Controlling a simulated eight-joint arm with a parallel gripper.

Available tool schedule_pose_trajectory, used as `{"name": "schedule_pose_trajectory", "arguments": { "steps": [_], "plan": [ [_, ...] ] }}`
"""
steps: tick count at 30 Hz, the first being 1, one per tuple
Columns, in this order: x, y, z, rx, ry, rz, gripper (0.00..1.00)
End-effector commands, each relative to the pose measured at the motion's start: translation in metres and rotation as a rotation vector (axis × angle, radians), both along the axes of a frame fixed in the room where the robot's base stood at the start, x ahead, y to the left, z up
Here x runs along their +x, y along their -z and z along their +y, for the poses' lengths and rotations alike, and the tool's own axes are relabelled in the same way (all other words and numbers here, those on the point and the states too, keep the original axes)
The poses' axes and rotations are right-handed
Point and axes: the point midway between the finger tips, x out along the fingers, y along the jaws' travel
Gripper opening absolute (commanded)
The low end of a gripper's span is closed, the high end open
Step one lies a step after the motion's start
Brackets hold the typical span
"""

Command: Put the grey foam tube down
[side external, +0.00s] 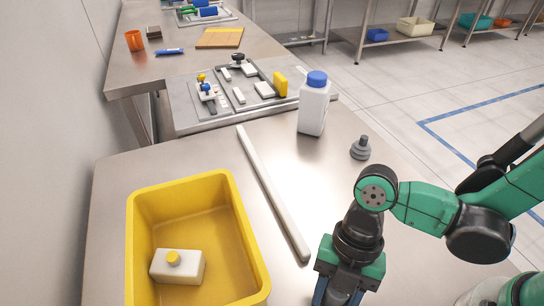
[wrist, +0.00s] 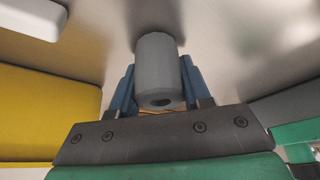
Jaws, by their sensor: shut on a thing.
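The grey foam tube (wrist: 159,70) is a short grey cylinder with a dark hole in its near end. In the wrist view my gripper (wrist: 160,85) is shut on it, with a blue finger on each side. The tube's far end is against the backdrop of the metal table, and I cannot tell whether it touches. In the side view my gripper (side external: 338,292) points down at the bottom edge, right of the yellow bin, and the tube is not visible there.
A long pale bar (side external: 272,190) lies between bin and gripper. A white bottle with a blue cap (side external: 313,105) and a grey knobbed piece (side external: 360,149) stand behind. Bare metal table (side external: 320,185) lies between.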

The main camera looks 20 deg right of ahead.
Motion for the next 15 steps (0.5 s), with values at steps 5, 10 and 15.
{"name": "schedule_pose_trajectory", "arguments": {
  "steps": [5, 10, 15],
  "plan": [
    [-0.0001, 0.0001, 0.0000, 0.000, 0.000, 0.000, 0.00],
    [0.0000, 0.0000, 0.0000, 0.000, 0.000, 0.000, 0.74],
    [0.0000, -0.0001, 0.0000, 0.000, 0.000, 0.000, 0.74]
  ]
}}
